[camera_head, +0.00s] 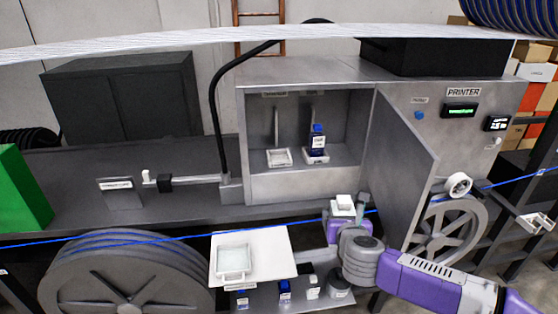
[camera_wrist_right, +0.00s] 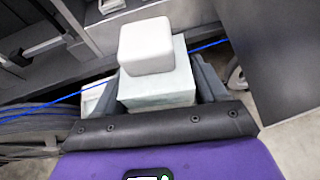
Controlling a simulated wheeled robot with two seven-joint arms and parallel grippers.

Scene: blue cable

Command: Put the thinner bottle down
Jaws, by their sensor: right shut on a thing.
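My right gripper (camera_head: 342,218) is shut on a pale square bottle with a white cap, which I take as the thinner bottle (camera_head: 343,203). In the right wrist view the bottle's white cap (camera_wrist_right: 147,45) and pale body (camera_wrist_right: 158,86) stand between the fingers; its lower part is hidden. The bottle looks roughly upright, in front of the open printer cabinet and right of the white board. Inside the cabinet, the left holder (camera_head: 279,157) is empty. A blue-capped bottle (camera_head: 318,138) stands in the right holder. My left gripper is not in view.
The open cabinet door (camera_head: 402,165) stands just behind my right arm. A white board (camera_head: 270,243) with a square tray (camera_head: 233,261) lies at front. Several small bottles (camera_head: 285,290) stand on the low shelf. A blue cable (camera_head: 150,240) crosses the front by a large reel (camera_head: 125,275).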

